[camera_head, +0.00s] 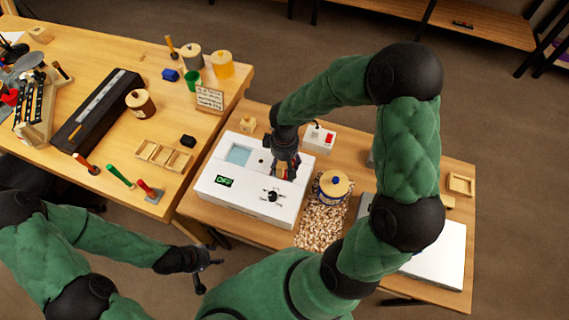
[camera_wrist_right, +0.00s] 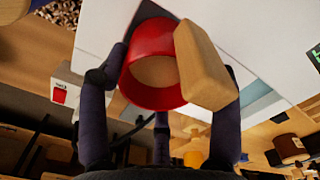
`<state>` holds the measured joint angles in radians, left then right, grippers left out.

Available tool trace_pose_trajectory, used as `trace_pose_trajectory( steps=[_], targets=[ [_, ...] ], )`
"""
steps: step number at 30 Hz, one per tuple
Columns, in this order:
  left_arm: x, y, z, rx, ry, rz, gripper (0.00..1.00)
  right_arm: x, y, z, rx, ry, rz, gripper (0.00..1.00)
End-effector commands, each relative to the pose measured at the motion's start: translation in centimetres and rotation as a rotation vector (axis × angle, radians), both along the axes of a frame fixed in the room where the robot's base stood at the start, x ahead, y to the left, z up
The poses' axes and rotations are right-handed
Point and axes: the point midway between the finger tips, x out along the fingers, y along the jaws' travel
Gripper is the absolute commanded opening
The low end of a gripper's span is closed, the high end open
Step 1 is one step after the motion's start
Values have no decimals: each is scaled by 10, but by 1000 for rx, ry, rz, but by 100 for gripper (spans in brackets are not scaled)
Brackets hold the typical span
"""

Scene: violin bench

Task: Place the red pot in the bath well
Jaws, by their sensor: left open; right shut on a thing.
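The red pot (camera_wrist_right: 136,88) shows in the right wrist view as a red cylinder with a tan round face and a pale wooden block (camera_wrist_right: 205,68) at its side. My right gripper (camera_head: 286,168) is shut on it, with dark fingers on both sides. In the head view the gripper hides most of the pot, above the right half of the white bath box (camera_head: 222,188). The pale blue well (camera_head: 239,155) lies left of the gripper. A dark opening (camera_wrist_right: 150,12) shows just beyond the pot; whether they touch is unclear. My left gripper (camera_head: 207,275) is open and empty, off the tables.
A blue-and-white jar with a wooden lid (camera_head: 336,184) stands right of the bath on a speckled mat (camera_head: 318,228). A small white box with a red switch (camera_head: 319,138) sits behind. The left bench holds a wooden tray (camera_head: 163,156), pots and tools.

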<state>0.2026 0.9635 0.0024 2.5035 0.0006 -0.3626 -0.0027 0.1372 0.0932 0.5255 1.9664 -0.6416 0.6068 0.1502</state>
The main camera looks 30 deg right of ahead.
Motion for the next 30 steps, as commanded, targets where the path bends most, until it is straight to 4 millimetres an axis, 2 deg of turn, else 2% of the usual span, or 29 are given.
trace_pose_trajectory(
  steps=[2,13,14,16,30],
  targets=[
    [0,0,-4,0,0,0,47,0,0,-10,0,-1,-1,27],
    [0,0,-7,0,0,0,47,1,0,-13,0,-3,-1,27],
    [0,0,-7,0,0,0,47,1,0,-13,0,-2,-1,67],
    [0,0,-6,0,0,0,47,1,0,-12,0,-2,-1,86],
    [0,0,-1,0,0,0,47,1,0,-7,0,-2,-1,88]
  ],
)
